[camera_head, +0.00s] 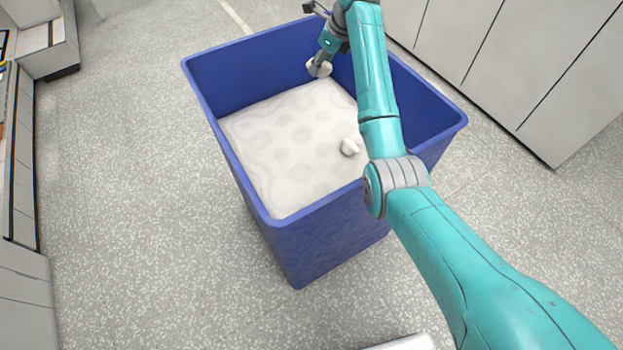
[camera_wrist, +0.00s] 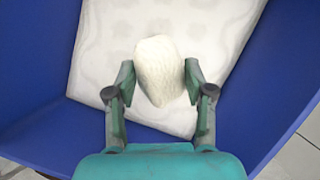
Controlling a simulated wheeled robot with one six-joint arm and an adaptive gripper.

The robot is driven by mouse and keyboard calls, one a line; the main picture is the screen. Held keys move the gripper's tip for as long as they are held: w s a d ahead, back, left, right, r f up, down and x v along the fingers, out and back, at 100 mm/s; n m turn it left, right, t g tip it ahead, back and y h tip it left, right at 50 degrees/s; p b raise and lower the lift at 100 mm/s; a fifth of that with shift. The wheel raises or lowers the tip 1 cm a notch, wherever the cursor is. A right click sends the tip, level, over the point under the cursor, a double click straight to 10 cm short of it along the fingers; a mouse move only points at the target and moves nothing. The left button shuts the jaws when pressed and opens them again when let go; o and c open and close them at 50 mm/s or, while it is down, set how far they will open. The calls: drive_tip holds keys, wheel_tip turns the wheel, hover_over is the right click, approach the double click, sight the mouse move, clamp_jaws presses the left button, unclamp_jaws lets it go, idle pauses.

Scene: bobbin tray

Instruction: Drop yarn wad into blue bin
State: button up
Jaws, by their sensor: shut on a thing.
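The blue bin (camera_head: 325,240) stands on the floor, with a pale patterned surface (camera_head: 275,150) inside it. My gripper (camera_head: 320,68) is inside the bin's outline near its far wall, pointing down. It is shut on a cream yarn wad (camera_wrist: 158,72), which shows between the two fingers (camera_wrist: 160,85) in the wrist view. The wad also shows at the gripper's tip in the head view (camera_head: 315,69). In the wrist view the blue bin's walls (camera_wrist: 45,130) lie around the pale surface. How high the wad is above that surface is hard to tell.
Another small whitish lump (camera_head: 349,147) lies on the pale surface, close to my arm. Grey cabinets (camera_head: 510,60) stand behind and right of the bin. The speckled floor (camera_head: 130,180) left of the bin is clear.

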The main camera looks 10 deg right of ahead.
drive_tip(key=shift+f, duration=2.6)
drive_tip(key=o, duration=0.9)
drive_tip(key=shift+c, duration=0.2)
drive_tip(key=shift+r, duration=0.1)
drive_tip(key=v, duration=1.2)
